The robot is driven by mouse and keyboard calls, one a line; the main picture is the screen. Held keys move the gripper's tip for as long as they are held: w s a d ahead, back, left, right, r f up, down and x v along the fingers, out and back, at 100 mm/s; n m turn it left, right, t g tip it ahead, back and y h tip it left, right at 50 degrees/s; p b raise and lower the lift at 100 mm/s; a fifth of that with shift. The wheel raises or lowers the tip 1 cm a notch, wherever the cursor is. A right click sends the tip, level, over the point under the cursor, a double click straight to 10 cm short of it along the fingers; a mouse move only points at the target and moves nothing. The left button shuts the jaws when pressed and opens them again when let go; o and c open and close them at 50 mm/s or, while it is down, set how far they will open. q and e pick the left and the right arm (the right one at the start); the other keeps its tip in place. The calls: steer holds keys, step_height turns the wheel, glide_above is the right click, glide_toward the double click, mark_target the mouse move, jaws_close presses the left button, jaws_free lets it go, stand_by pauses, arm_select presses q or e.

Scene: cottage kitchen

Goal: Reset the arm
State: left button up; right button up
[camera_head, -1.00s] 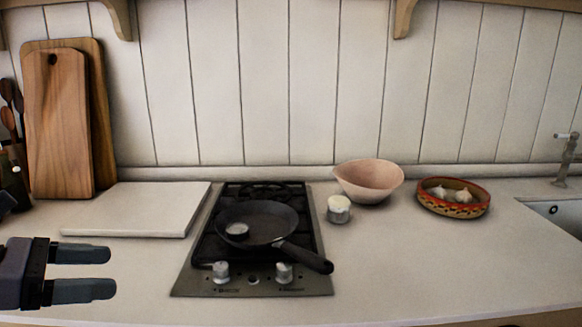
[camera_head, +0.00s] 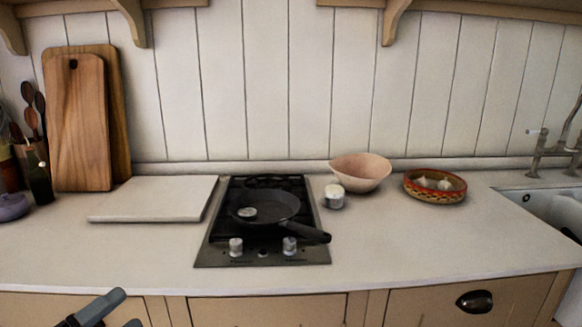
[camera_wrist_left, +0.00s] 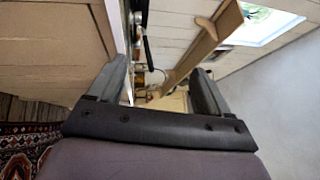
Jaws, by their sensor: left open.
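My left gripper (camera_head: 122,309) is at the lower left of the head view, in front of and below the counter's front edge. Its fingers point up and to the right, and part of it is cut off by the bottom of the picture. In the left wrist view the left gripper (camera_wrist_left: 160,85) has its two fingers wide apart with nothing between them. It touches nothing that I can see. My right gripper is in neither view.
On the counter (camera_head: 400,238) are a white board (camera_head: 155,198), a hob (camera_head: 262,256) with a black frying pan (camera_head: 272,206), a small jar (camera_head: 334,199), a pink bowl (camera_head: 361,174) and a patterned dish (camera_head: 435,194) with garlic. Cutting boards (camera_head: 82,125) lean at the back left. A sink (camera_head: 550,205) is at the right.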

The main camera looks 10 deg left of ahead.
arm_select(q)
step_height(320, 180, down, 12)
steer(key=s+d+n+g+y, duration=0.25)
steer(key=n+y, duration=0.35)
steer(key=n, duration=0.6)
steer(key=s+d+f+n+g, duration=0.2)
steer(key=s+d+f+n, duration=0.1)
steer(key=d+f, duration=0.3)
steer(key=s+d+f+n+g+h+p, duration=0.1)
steer(key=s+d+f+n+g, duration=0.2)
steer(key=s+d+f+n, duration=0.1)
step_height(320, 180, down, 3)
steer(key=d+n, duration=0.1)
steer(key=d, duration=0.2)
steer(key=shift+s+r+n, duration=0.2)
steer(key=shift+s+n, duration=0.05)
steer(key=shift+n, duration=0.05)
steer(key=shift+a, duration=0.1)
